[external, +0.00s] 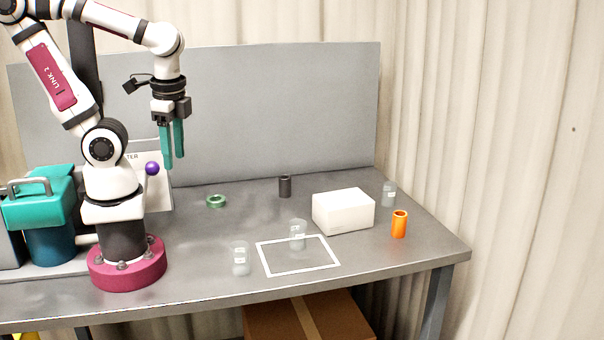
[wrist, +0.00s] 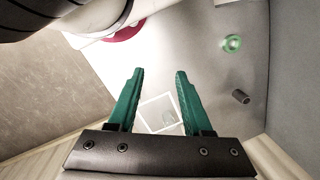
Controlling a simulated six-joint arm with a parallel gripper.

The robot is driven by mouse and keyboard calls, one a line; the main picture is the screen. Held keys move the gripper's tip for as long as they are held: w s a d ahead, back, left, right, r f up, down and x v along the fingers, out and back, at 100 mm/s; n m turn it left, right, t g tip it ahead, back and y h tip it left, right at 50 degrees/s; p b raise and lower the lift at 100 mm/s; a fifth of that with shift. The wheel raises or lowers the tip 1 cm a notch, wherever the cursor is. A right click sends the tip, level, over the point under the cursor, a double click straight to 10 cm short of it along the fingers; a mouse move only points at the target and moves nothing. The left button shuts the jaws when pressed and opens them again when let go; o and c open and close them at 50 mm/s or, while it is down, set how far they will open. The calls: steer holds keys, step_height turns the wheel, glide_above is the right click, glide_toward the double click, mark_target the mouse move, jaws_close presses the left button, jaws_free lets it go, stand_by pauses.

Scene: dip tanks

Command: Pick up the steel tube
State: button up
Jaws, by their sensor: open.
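The steel tube, a short dark grey cylinder (external: 285,187), stands upright near the back of the grey table. In the wrist view the tube (wrist: 241,97) shows to the right of my fingers, apart from them. My gripper (external: 174,163) has teal fingers pointing down, high above the table and to the left of the tube. In the wrist view my gripper (wrist: 160,72) is open with nothing between the fingers.
A green ring (external: 216,201) lies left of the tube. A white box (external: 343,211), an orange tube (external: 399,224) and a clear beaker (external: 389,195) stand to its right. Two more clear beakers (external: 240,259) (external: 297,236) stand nearer, around a white outlined rectangle (external: 262,259).

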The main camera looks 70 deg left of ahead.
stand_by(0.3)
steer(key=o, duration=0.5)
steer(key=shift+c, duration=0.2)
steer(key=w+a+r+n, duration=0.2)
steer(key=w+n, duration=0.2)
steer(key=w, duration=0.2)
steer(key=w+a+r+n, duration=0.2)
steer(key=w+n, duration=0.2)
steer(key=w, duration=0.2)
steer(key=n+h, duration=0.2)
steer(key=n, duration=1.4)
glide_above(283, 186)
steer(key=a, duration=0.2)
step_height(283, 186, down, 9)
steer(key=f, duration=1.6)
steer(key=shift+w+f, duration=0.2)
steer(key=shift+w, duration=0.1)
